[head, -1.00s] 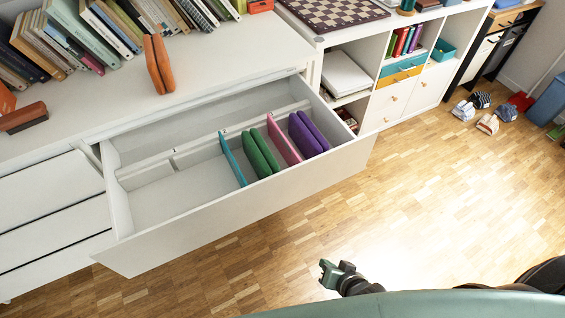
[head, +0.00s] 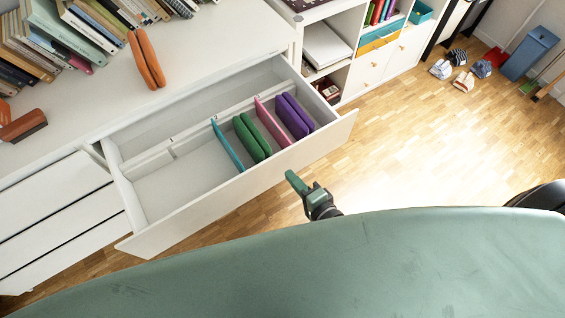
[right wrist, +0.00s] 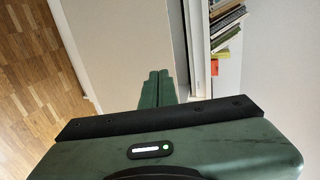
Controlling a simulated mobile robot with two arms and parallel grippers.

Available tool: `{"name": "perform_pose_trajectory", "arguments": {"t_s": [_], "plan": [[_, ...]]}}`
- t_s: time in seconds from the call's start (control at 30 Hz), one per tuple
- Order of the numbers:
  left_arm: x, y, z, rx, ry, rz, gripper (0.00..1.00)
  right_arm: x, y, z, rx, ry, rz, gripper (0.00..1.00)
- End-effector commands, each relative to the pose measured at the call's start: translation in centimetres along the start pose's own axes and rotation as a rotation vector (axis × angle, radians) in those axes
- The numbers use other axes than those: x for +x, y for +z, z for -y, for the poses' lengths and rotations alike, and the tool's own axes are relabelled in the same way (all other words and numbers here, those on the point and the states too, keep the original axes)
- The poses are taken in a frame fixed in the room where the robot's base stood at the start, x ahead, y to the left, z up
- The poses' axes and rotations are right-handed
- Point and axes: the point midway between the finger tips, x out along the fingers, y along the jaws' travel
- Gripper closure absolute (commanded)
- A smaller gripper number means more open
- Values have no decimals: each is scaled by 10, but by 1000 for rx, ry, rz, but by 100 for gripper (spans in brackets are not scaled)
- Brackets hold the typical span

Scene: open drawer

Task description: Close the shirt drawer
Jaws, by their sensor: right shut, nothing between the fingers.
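The white shirt drawer (head: 215,200) is pulled well out of the white dresser in the head view. Inside stand folded green clothes (head: 251,138) and purple clothes (head: 295,116), with a teal panel (head: 227,146) and a pink panel (head: 272,123) beside them. My right gripper (head: 294,182) is shut and empty. It is outside the drawer, near the right half of its front; I cannot tell whether it touches. In the right wrist view the closed fingers (right wrist: 157,86) point at a pale panel (right wrist: 120,45), apparently the drawer front. My left gripper is not in view.
The dresser top (head: 200,70) carries books and an orange upright object (head: 146,59). A white shelf unit (head: 370,72) stands to the right. Shoes (head: 462,82) and a blue bin (head: 528,53) are on the far floor. The wood floor before the drawer is clear.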

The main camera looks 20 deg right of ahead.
Motion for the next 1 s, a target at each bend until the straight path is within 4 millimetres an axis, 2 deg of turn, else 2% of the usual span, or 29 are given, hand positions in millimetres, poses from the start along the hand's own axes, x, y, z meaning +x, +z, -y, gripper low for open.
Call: {"name": "perform_pose_trajectory", "arguments": {"t_s": [0.1,0.3,1.0], "plan": [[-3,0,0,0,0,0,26,23,0,4,-1,-2,0,100],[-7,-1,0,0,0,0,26,46,0,10,-1,1,0,100],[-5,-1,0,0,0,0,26,60,0,14,0,1,0,100]]}}
